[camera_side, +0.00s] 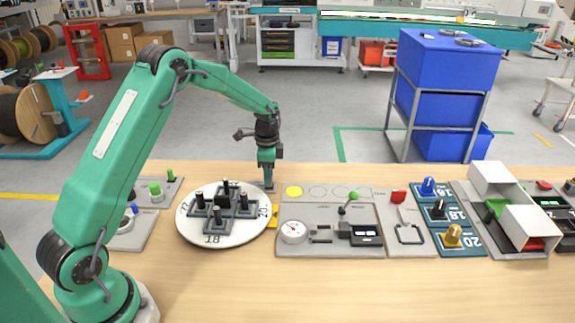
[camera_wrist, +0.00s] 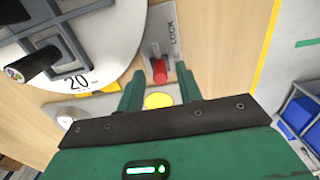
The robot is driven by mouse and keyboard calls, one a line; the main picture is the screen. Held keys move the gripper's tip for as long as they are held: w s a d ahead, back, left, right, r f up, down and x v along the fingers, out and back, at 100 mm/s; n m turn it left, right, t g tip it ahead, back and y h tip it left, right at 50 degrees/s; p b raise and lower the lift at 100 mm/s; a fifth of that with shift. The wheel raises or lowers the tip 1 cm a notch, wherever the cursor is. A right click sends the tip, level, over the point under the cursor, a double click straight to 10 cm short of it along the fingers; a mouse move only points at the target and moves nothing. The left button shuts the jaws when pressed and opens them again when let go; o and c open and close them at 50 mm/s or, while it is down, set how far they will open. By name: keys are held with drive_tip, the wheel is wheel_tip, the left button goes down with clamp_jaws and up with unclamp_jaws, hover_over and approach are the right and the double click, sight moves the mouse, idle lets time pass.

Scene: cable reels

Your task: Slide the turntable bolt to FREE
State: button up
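The turntable (camera_side: 222,236) is a white disc with numbers on its rim and dark posts on top, left of my gripper in the side view. Its edge (camera_wrist: 110,45) also shows in the wrist view. The bolt's red knob (camera_wrist: 159,70) stands on a grey plate (camera_wrist: 152,28) beside the disc; the plate reads LOCK, and no FREE mark is readable. My gripper (camera_wrist: 159,84) is open, its two green fingers apart on either side of the knob, with no clear contact. In the side view my gripper (camera_side: 269,184) points down at the disc's right edge and hides most of the bolt.
A yellow tab (camera_side: 275,215) sits at the disc's right edge. A yellow round spot (camera_side: 293,191) lies just right of my gripper. A grey panel with a gauge (camera_side: 293,231) and a green-knobbed lever (camera_side: 354,196) stands further right. The bench front is clear.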

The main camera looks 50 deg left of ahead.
wheel_tip(320, 180, up, 6)
drive_tip(key=shift+r, duration=0.3)
idle(0.9)
